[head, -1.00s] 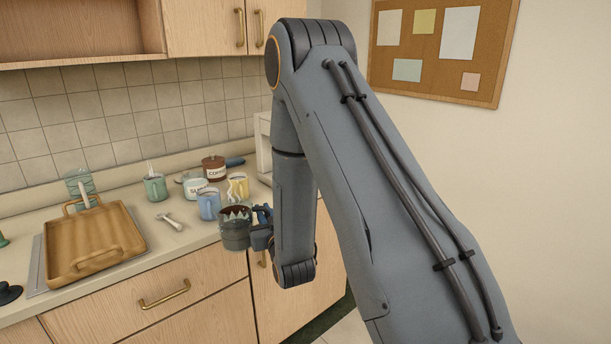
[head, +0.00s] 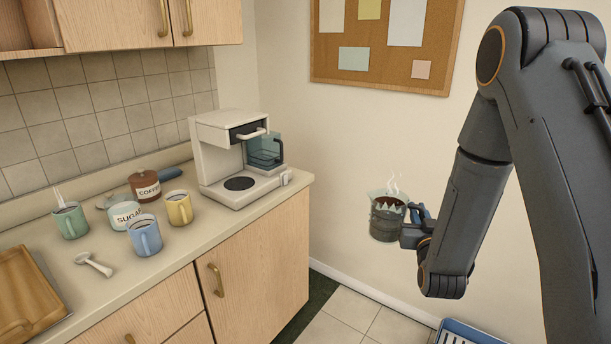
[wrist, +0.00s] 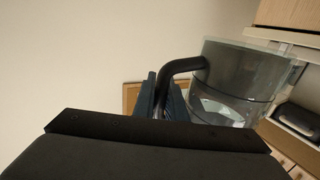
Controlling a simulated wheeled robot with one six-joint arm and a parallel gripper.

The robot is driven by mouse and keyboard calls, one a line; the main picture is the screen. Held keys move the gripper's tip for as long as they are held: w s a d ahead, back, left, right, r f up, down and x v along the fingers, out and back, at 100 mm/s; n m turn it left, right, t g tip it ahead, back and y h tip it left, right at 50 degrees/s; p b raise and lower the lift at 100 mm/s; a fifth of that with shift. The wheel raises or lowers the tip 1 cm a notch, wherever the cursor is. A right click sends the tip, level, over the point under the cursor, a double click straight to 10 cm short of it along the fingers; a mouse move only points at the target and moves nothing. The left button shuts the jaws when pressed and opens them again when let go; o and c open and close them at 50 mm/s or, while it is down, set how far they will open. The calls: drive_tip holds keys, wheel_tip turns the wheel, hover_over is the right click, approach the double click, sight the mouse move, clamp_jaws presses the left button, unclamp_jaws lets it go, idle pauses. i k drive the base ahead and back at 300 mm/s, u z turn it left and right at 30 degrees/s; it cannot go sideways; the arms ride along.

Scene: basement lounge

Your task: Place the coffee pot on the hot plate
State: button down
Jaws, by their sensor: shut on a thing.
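The coffee pot (head: 387,224) is a dark, see-through round vessel with a pale jagged rim and steam-like wisps above. My gripper (head: 414,218) is shut on its dark handle and holds it upright in the air, right of the counter and above floor level. The wrist view shows the pot (wrist: 235,85) with its black handle between the fingers (wrist: 163,100). The hot plate (head: 240,183) is a dark round disc, bare, on the base of the white coffee maker (head: 216,148) at the counter's right end. The pot is well apart from it.
A bluish clear container (head: 265,151) sits on the coffee maker's right side. A blue crate (head: 465,333) is on the floor.

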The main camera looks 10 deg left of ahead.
sight(244, 183)
drive_tip(key=z, duration=1.8)
drive_tip(key=k, duration=1.4)
drive_tip(key=u, duration=2.05)
drive_tip(key=i, duration=1)
drive_tip(key=u, duration=0.05)
